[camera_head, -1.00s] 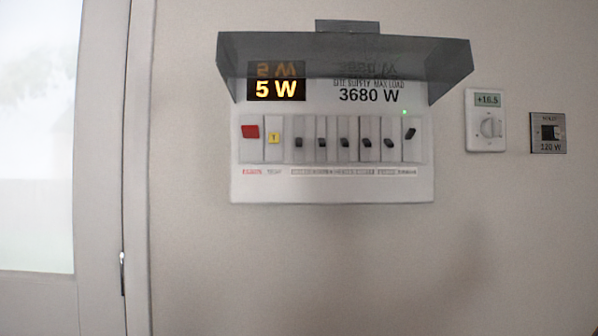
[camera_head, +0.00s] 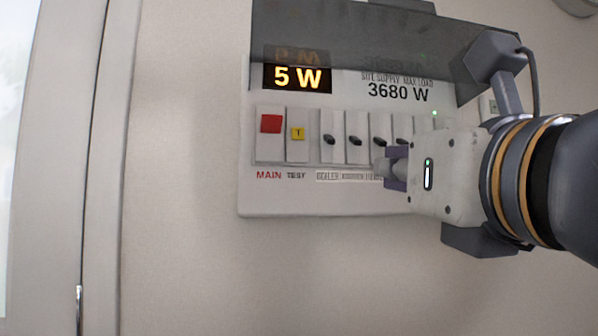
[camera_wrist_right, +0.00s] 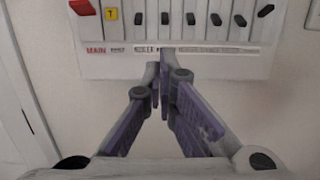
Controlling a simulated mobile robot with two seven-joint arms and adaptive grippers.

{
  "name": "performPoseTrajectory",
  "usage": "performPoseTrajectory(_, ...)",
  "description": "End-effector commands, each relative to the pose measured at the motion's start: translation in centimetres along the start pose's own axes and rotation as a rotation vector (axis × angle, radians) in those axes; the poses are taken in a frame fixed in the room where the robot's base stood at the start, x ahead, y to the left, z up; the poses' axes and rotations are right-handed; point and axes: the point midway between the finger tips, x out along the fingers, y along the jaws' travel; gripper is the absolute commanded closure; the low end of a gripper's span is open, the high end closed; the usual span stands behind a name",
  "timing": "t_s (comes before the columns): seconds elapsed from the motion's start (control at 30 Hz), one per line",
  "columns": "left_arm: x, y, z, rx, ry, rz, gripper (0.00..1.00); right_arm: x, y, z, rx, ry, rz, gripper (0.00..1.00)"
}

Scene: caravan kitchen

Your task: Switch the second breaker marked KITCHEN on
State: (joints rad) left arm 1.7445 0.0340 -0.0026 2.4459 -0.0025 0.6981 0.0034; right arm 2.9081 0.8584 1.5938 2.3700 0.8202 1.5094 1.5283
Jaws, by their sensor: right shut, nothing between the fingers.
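The white breaker panel (camera_head: 290,203) is on the wall. It has a red MAIN switch (camera_head: 271,124), a yellow TEST button (camera_head: 298,133) and a row of black breaker levers (camera_head: 355,141). In the right wrist view the rightmost lever (camera_wrist_right: 265,10) sits higher and tilted; the others (camera_wrist_right: 190,18) sit lower. The small labels under the levers are too blurred to tell which breakers read KITCHEN. My right gripper (camera_head: 383,169) is shut and empty, in front of the panel's lower right. It hides the right-hand breakers in the head view.
A dark translucent cover (camera_head: 340,35) is raised above the breakers. A green light (camera_head: 434,113) shows at upper right. A door frame (camera_head: 105,180) stands at the left. The wall below is clear.

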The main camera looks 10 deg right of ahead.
Motion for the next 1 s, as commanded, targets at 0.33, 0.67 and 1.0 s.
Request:
performPoseTrajectory(0.33, -0.1, 0.0, 0.0, 0.001, 0.001, 0.0, 1.0, 0.9, 0.1, -0.1, -0.002, 0.004, 0.0, 1.0)
performPoseTrajectory(0.67, -0.5, 0.0, -0.2, 0.0, 0.012, 0.001, 1.0, 7.3, 0.1, -0.1, -0.005, 0.003, 0.0, 1.0)
performPoseTrajectory(1.0, -0.8, 0.0, -0.2, 0.0, 0.017, 0.001, 1.0, 10.1, 0.1, -0.1, -0.007, 0.001, 0.003, 1.0)
